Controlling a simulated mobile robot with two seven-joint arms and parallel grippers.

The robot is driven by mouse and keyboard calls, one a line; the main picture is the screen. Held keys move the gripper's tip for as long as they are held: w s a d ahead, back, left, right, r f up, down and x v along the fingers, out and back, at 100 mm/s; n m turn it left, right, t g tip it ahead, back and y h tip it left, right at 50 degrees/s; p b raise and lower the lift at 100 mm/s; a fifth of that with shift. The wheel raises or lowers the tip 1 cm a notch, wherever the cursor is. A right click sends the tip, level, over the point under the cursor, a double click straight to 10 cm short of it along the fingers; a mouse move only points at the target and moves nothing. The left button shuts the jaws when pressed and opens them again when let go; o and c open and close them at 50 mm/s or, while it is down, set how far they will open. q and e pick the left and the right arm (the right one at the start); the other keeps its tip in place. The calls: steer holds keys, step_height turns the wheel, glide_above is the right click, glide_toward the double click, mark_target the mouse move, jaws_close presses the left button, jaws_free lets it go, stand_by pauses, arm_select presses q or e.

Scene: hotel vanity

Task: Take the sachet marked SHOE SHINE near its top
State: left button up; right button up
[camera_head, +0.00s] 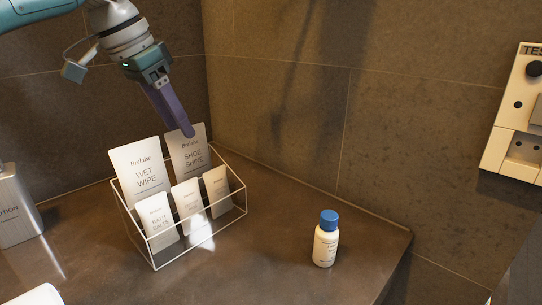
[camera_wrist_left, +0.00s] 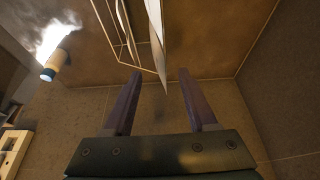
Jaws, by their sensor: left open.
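The SHOE SHINE sachet (camera_head: 189,158) is a tall pale packet standing at the back right of a white wire rack (camera_head: 155,266). My left gripper (camera_head: 187,131) comes down from above, its purple fingers at the sachet's top edge. In the left wrist view the fingers of my left gripper (camera_wrist_left: 161,76) are open. A pale sachet (camera_wrist_left: 157,45) shows there edge-on, its end reaching between the two fingers with a gap on each side. Its print is not readable in that view. My right gripper is not in view.
The WET WIPE sachet (camera_head: 141,168) stands close at the left. Smaller sachets, one marked BATH SALTS (camera_head: 158,222), stand in front. A blue-capped bottle (camera_head: 326,242) is at the right and a grey lotion container (camera_head: 14,210) at the left. Tiled walls rise behind.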

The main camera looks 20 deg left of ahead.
mark_target(183, 136)
arm_select(q)
steer(key=b+x, duration=0.1)
steer(key=x, duration=0.3)
steer(key=shift+f, duration=0.1)
jaws_close()
stand_by(0.3)
